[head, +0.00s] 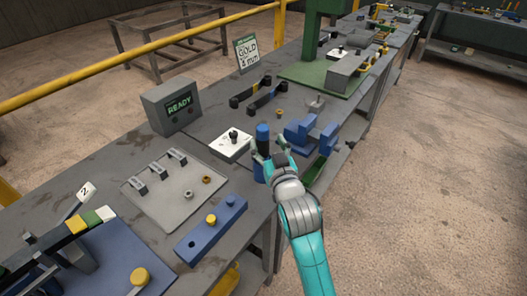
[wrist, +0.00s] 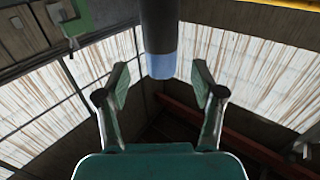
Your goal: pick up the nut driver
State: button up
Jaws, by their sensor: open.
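What looks like the nut driver (head: 262,131) stands upright near the front edge of the bench, its blue top showing just beyond my gripper (head: 268,152). Its lower part is largely hidden by the fingers, with blue showing below them. In the wrist view a dark upright cylinder with a light blue end (wrist: 161,66) hangs into the picture from the top, between the fingertips of my gripper (wrist: 160,88). The fingers are spread, with a visible gap on each side of the cylinder. I cannot tell how deep it sits between them.
A white card with a black knob (head: 231,144) lies left of the driver. Blue blocks (head: 301,131) stand close on the right.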

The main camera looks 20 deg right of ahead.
aim_at(265, 138)
jog(key=shift+w, duration=2.4)
jog(key=shift+r, duration=0.1)
grip_shut()
